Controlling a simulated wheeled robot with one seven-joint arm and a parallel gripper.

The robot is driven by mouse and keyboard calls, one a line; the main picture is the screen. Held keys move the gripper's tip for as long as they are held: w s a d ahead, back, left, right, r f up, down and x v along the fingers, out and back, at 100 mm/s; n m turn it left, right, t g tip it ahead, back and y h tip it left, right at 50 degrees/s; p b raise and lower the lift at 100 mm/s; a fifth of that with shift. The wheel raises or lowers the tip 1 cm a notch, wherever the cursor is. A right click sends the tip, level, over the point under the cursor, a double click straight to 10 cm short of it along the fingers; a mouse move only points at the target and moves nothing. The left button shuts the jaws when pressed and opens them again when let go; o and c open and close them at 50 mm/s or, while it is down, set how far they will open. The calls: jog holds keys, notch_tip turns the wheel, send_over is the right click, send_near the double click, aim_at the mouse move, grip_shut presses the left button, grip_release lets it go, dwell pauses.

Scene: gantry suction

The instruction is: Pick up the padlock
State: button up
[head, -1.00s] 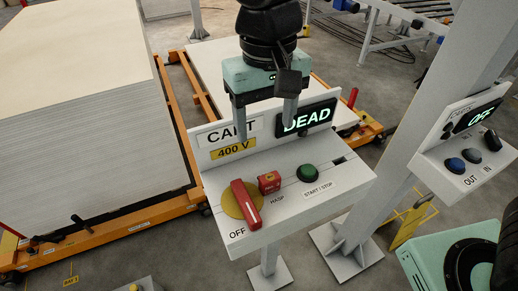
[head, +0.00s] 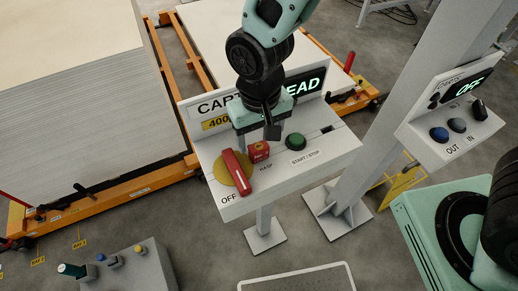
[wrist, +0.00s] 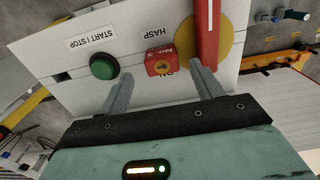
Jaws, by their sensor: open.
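The padlock (head: 258,152) is a small red block at the spot marked HASP on the white control panel, between the red switch handle and the green button. In the wrist view the padlock (wrist: 160,55) shows lettering and a round yellow spot on its face. My gripper (head: 258,142) is open and points down, just above the padlock. In the wrist view its two fingers stand apart, with the padlock seen between and beyond their tips. The fingers hold nothing. I cannot tell whether they touch the padlock; its shackle is not clearly visible.
The red handle (head: 236,172) on a yellow disc stands close left of the padlock, the green START / STOP button (head: 296,142) to its right. The panel's upright display board (head: 312,88) rises behind. A second control box (head: 455,135) is mounted on a post at right.

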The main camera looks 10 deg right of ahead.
aim_at(259, 146)
jog(key=shift+s+a+f+p, duration=0.15)
jog(key=shift+f+p, duration=0.6)
jog(key=shift+f, duration=1.4)
jog(key=shift+c, duration=0.3)
jog(key=c, duration=1.1)
